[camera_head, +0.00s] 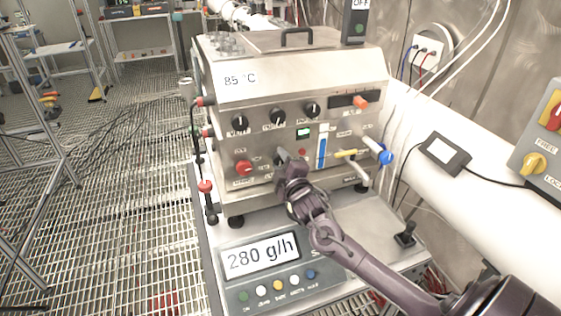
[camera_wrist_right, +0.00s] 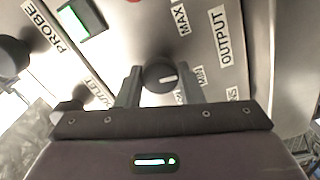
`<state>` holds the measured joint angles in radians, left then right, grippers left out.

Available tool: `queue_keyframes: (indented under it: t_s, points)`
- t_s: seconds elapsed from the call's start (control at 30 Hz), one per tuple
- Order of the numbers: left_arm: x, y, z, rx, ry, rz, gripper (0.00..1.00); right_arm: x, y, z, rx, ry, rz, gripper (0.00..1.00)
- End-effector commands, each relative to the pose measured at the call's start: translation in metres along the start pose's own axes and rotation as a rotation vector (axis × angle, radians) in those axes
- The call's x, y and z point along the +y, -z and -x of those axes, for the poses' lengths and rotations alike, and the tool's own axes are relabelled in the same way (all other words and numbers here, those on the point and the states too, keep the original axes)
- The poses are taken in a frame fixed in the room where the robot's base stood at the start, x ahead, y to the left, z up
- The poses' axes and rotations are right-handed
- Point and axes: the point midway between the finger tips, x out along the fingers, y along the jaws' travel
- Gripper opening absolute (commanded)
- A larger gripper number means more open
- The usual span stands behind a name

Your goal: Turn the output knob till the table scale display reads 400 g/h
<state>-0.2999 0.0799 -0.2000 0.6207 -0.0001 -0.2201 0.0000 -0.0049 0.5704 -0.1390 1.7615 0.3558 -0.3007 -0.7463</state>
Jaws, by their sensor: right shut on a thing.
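The steel machine (camera_head: 290,90) stands on the table scale, whose display (camera_head: 261,256) reads 280 g/h. The output knob (camera_wrist_right: 160,76) is dark and round with a white pointer line; the label OUTPUT (camera_wrist_right: 230,38) and the MAX and MIN marks are beside it in the right wrist view. My right gripper (camera_head: 284,156) is at the lower front panel and largely hides the knob in the head view. In the right wrist view its two fingers (camera_wrist_right: 160,86) are shut on the knob's sides. My left gripper is not in view.
Three black knobs (camera_head: 276,116) sit in a row above my gripper. A red knob (camera_head: 243,167) is to its left. A yellow-handled valve (camera_head: 346,153) and a blue-ended fitting (camera_head: 386,157) stick out to its right. Several coloured buttons (camera_head: 278,285) line the scale's front.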

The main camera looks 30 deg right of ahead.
Motion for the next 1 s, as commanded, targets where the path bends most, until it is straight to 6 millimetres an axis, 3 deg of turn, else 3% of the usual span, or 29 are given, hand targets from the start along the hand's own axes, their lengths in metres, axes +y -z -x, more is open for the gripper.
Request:
queue_keyframes:
  t_s: [0.23, 0.27, 0.43, 0.77, 1.0]
  points:
    - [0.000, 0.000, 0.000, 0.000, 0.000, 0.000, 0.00, -0.003, -0.001, 0.000, -0.003, 0.005, 0.002, 0.11]
    - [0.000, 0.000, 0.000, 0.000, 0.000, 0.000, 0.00, -0.003, -0.001, 0.000, -0.003, 0.005, 0.002, 0.35]
    - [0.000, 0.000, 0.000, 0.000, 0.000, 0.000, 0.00, -0.002, -0.001, 0.000, -0.002, 0.004, 0.002, 0.56]
    - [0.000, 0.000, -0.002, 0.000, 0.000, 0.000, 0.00, -0.002, -0.001, 0.004, -0.001, 0.002, 0.002, 0.56]
    - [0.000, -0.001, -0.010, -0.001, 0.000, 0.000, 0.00, -0.004, -0.002, 0.038, -0.001, 0.005, 0.003, 0.56]
